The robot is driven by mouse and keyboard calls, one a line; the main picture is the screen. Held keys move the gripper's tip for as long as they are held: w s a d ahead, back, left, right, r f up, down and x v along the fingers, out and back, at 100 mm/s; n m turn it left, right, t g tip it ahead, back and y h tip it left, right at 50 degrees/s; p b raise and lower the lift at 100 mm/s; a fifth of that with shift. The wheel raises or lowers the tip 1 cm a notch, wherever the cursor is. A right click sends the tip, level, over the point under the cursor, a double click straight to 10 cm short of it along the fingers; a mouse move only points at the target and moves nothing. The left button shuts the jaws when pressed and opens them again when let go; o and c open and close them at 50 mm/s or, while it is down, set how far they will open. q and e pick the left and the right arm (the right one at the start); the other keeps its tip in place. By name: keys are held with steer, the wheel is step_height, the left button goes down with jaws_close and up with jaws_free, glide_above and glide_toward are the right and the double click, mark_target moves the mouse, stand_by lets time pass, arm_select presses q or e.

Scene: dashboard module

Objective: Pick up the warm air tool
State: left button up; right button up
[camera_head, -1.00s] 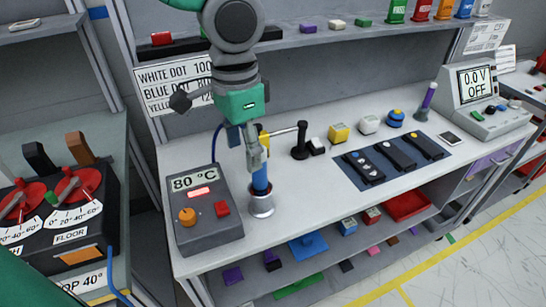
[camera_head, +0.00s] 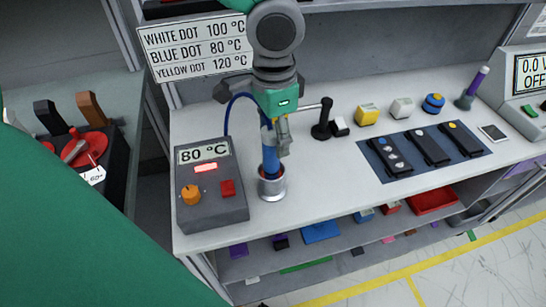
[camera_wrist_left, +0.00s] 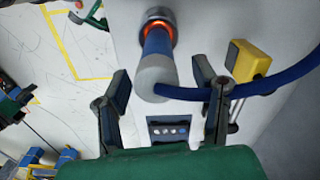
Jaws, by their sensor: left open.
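The warm air tool (camera_head: 270,158) is a blue cylinder standing upright in a silver cup (camera_head: 272,187) beside the grey control box (camera_head: 212,211). The box reads 80 °C. My left gripper (camera_head: 275,132) is over the tool's upper end and partly hides it. In the left wrist view, the tool (camera_wrist_left: 157,45) has a pale grey end and a blue hose, with an orange glow at the cup. My open left gripper (camera_wrist_left: 161,88) has one finger on each side of that end, with gaps visible. My right gripper is not in view.
A black stand (camera_head: 321,125) with a horizontal arm is close to the right of the tool. A yellow-topped block (camera_head: 367,114) and a dark blue mat (camera_head: 372,164) with black devices are further right. The bench front (camera_head: 330,210) is clear.

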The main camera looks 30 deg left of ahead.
mark_target(271, 154)
arm_select(q)
steer(key=f, duration=0.4)
steer(key=shift+s+a+f, duration=0.25)
steer(key=shift+s+a, duration=0.05)
steer(key=shift+d+f, duration=0.15)
steer(key=shift+f, duration=0.15)
steer(key=shift+d, duration=0.25)
steer(key=shift+a, duration=0.1)
steer(key=c, duration=1.2)
steer(key=shift+a, duration=0.2)
steer(key=shift+c, duration=0.2)
